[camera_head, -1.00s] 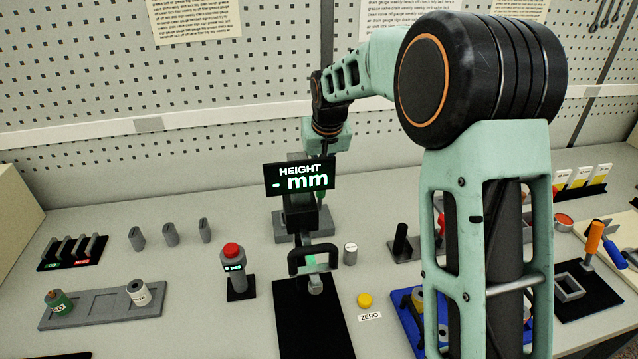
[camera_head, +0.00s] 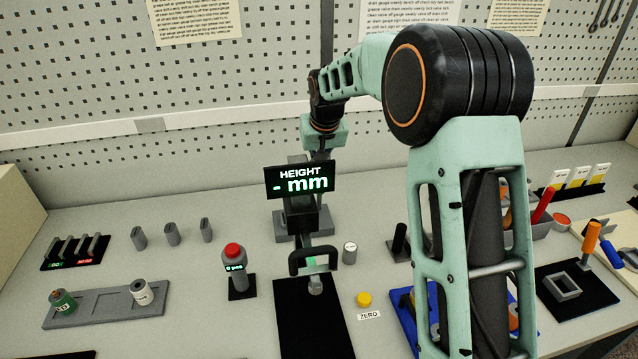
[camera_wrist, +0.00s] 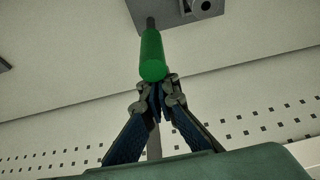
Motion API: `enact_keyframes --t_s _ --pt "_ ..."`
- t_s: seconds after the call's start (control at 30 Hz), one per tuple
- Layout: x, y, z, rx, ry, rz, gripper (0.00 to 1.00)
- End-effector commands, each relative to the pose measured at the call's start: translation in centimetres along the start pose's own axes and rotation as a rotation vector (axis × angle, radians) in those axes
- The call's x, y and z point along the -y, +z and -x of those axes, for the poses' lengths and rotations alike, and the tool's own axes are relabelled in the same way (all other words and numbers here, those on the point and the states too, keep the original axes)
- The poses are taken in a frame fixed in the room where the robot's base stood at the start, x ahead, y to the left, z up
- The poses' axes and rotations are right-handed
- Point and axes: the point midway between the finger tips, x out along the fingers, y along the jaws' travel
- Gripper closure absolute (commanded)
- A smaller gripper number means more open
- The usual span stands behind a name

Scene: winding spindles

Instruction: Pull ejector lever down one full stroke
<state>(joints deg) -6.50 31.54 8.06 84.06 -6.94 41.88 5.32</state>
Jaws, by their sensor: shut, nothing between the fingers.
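The ejector lever appears in the wrist view as a green cylindrical grip (camera_wrist: 152,55) on a dark rod, running up to a grey block (camera_wrist: 176,10). My gripper (camera_wrist: 158,88) is shut with nothing between its fingers. Its fingertips are close to the near end of the green grip; I cannot tell whether they touch it. In the head view the gripper and lever are hidden behind the height display (camera_head: 300,180), which reads "- mm". The grey stand (camera_head: 283,225) of the gauge is partly visible behind it.
A red-topped button post (camera_head: 233,258) stands left of the gauge's black mat (camera_head: 312,325). A yellow zero button (camera_head: 364,299) and a small white-topped cylinder (camera_head: 349,252) are to its right. A grey tray (camera_head: 100,308) with two spools lies at left.

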Motion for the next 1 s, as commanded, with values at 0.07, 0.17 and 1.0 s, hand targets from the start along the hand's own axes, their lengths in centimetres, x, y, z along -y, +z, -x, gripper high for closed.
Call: enact_keyframes --t_s 0.07,0.17,1.0 --pt "0.0 -0.2 -0.1 0.002 0.000 0.000 1.00" --pt "0.0 -0.4 -0.2 0.001 0.000 0.000 1.00" --pt "0.0 -1.9 -1.4 0.001 0.000 0.001 1.00"
